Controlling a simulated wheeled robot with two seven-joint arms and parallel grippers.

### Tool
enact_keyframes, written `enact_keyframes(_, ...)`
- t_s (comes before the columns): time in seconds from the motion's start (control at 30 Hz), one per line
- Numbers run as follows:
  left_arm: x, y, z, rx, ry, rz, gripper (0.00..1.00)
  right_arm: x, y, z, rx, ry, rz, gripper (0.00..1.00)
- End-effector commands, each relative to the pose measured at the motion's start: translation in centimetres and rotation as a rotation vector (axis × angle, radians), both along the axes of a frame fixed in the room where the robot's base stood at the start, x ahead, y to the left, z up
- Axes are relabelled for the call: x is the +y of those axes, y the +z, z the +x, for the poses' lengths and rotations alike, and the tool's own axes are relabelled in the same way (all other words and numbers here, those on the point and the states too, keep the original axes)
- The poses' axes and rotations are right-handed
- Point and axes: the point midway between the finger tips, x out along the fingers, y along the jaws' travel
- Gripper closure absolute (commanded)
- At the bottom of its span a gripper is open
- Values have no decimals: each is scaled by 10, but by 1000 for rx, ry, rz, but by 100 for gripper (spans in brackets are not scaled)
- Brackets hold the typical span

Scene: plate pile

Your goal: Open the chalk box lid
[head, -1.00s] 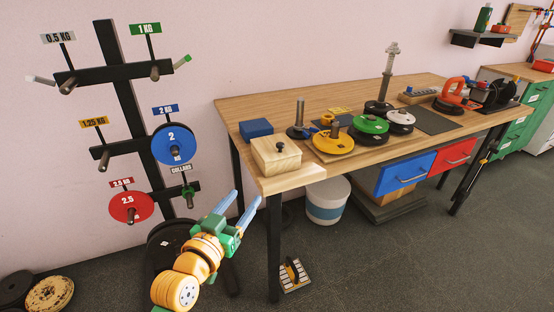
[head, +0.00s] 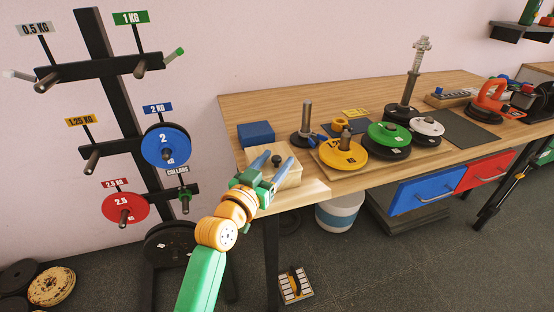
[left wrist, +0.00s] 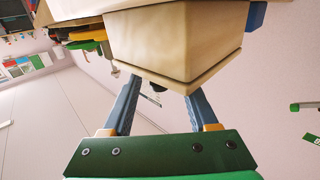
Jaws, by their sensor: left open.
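The chalk box is a pale wooden box (head: 291,180) on the near left corner of the workbench in the head view. Its lid (left wrist: 180,82) is on, with a small dark knob (head: 277,159). My left gripper (head: 274,162) is open, its two blue fingers reaching over the lid on either side of the knob. In the left wrist view the box (left wrist: 180,38) appears upside down, and the knob (left wrist: 158,88) shows between the spread fingers, partly hidden by the lid. I cannot tell whether the fingers touch the lid. My right gripper is not in view.
A blue block (head: 256,133) lies just behind the box. A yellow plate (head: 343,154) and a post on a dark base (head: 306,120) stand to its right. A weight rack (head: 110,85) with hanging plates stands left of the bench.

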Motion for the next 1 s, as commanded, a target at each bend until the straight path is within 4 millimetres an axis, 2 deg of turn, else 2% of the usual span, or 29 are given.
enact_keyframes(0.1, -3, 0, 6, 0, 0, 1, 40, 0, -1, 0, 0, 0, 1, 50)
enact_keyframes(0.37, -4, 0, 7, 0, 0, 1, 40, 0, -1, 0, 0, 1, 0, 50)
enact_keyframes(0.5, -4, 0, 7, 0, 0, 1, 78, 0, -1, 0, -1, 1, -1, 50)
enact_keyframes(0.6, -4, 0, 7, 0, 0, 1, 100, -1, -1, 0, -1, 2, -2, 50)
enact_keyframes(1.0, -4, 0, 7, 0, 0, 1, 100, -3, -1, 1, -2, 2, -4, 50)
